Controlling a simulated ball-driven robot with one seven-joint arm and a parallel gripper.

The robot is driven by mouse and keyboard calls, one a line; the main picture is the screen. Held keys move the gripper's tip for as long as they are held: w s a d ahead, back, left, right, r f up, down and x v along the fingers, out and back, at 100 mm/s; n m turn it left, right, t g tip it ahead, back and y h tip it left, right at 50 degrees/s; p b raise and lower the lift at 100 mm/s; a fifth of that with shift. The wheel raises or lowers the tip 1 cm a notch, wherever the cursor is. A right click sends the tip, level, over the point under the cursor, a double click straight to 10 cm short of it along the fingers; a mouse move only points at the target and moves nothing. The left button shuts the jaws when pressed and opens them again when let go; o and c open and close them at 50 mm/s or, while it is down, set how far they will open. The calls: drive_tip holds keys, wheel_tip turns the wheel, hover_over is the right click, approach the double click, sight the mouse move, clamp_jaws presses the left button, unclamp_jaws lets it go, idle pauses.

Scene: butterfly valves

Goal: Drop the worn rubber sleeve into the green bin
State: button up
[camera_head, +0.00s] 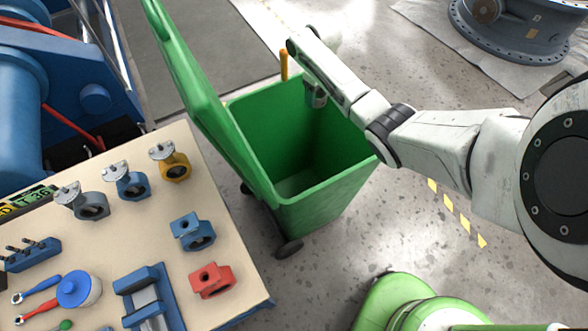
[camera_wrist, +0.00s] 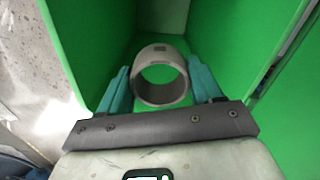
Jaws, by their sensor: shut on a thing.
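The worn rubber sleeve (camera_wrist: 158,54), a grey-beige ring with an open bore, is between the two teal fingers of my gripper (camera_wrist: 160,78) in the wrist view. The fingers are shut on its left and right sides. The green bin (camera_head: 325,205) stands open in the middle of the head view, its lid (camera_head: 187,75) swung to the left. Its green inner walls (camera_wrist: 85,40) surround the sleeve in the wrist view. In the head view my arm reaches over the bin's far right rim. The sleeve and fingertips cannot be told clearly there.
A bench (camera_head: 125,230) at left holds several valve bodies, including a yellow one (camera_head: 172,165), a red block (camera_head: 210,280) and a blue-lidded pot (camera_head: 78,290). An orange post (camera_head: 284,65) stands by the bin's far rim. A large flanged part (camera_head: 520,28) lies at far right.

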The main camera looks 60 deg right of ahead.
drive_tip(key=f+b, duration=0.1)
drive_tip(key=f, duration=0.1)
drive_tip(key=f+b, duration=0.2)
drive_tip(key=w+f+b, duration=0.1)
drive_tip(key=f+b, duration=0.1)
idle(0.3)
drive_tip(key=o, duration=1.1)
wheel_tip(320, 180, up, 11)
drive_tip(key=b, duration=0.1)
drive_tip(key=shift+f, duration=0.1)
idle(0.4)
